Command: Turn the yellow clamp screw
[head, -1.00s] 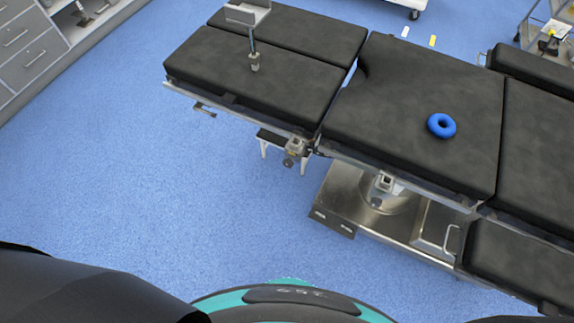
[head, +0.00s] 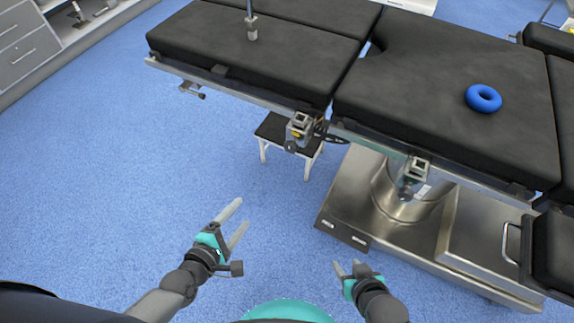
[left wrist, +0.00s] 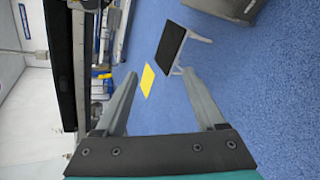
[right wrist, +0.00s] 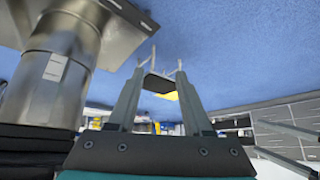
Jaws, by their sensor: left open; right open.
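A metal clamp (head: 301,122) sits on the near side rail of the black operating table, at the gap between two pads in the head view. A small yellow patch (head: 296,133) shows on it, with a dark round knob (head: 291,146) below. A second clamp (head: 417,167) sits further right on the rail; I see no yellow on it. My left gripper (head: 242,213) is open and empty, below and left of the first clamp, well apart from it. My right gripper (head: 346,264) is open and empty, lower and to the right. Neither touches the table.
The operating table (head: 440,90) bears a blue ring (head: 483,98). Its steel base (head: 345,200) stands right of centre. A small black-topped stool (head: 275,130) is under the rail near the first clamp. A yellow sheet (left wrist: 147,79) shows in the left wrist view. The floor at left is clear.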

